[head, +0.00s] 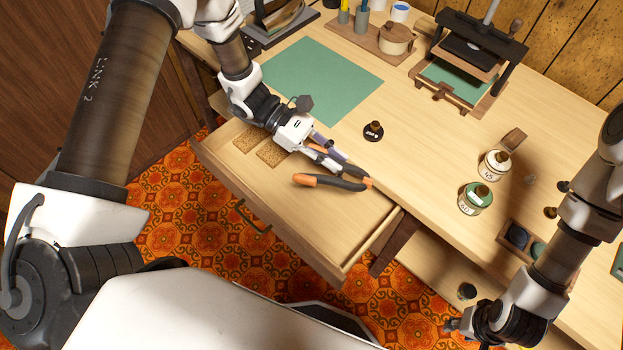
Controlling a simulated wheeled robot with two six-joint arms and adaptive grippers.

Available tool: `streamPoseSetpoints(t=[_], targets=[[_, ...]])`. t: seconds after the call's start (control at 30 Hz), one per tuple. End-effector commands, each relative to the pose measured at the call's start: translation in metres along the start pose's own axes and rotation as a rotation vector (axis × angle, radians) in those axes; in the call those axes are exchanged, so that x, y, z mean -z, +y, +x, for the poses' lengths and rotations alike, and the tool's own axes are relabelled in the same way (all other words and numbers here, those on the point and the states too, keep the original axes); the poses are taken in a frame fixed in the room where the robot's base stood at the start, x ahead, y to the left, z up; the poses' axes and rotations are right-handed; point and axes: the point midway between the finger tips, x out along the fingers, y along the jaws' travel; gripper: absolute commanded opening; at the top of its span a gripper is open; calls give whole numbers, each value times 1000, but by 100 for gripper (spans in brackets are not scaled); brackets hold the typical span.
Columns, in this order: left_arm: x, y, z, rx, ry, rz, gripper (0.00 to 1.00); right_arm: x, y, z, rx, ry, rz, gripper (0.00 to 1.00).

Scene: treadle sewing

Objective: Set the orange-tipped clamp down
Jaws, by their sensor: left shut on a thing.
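The orange-tipped clamp (340,183) is dark with orange ends, one pointing left and one at the right. My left gripper (328,158) is shut on it. The clamp is over the right part of the open drawer (330,222), close to the table's front edge. I cannot tell whether it touches the drawer floor. My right gripper (455,326) is low at the bottom right, away from the clamp; its fingers are too small and dark to read.
Two cork-coloured pads (271,153) lie in the drawer's left part. A green mat (322,80) covers the table behind. A black round weight (373,132) stands near the clamp. Labelled pots (475,198) stand to the right. The drawer's front right is bare.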

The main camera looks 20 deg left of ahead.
Motion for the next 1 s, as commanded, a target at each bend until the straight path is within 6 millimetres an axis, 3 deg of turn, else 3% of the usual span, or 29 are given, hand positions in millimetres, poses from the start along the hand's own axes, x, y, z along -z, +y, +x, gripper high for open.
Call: streamPoseSetpoints(t=[0.03, 0.1, 0.27, 0.7, 1.0], targets=[[8, 9, -2, -15, 0, 2, 0, 0, 0, 19, 0, 0, 0, 40], [4, 18, -9, -26, 1, -5, 0, 0, 0, 27, 0, 0, 0, 40], [6, 24, -10, -25, 2, -13, 0, 0, 0, 30, 0, 1, 0, 40], [112, 21, 35, -23, 3, -13, 0, 0, 0, 28, 0, 1, 0, 40], [154, 21, 52, -22, 4, -10, 0, 0, 0, 29, 0, 0, 0, 40]])
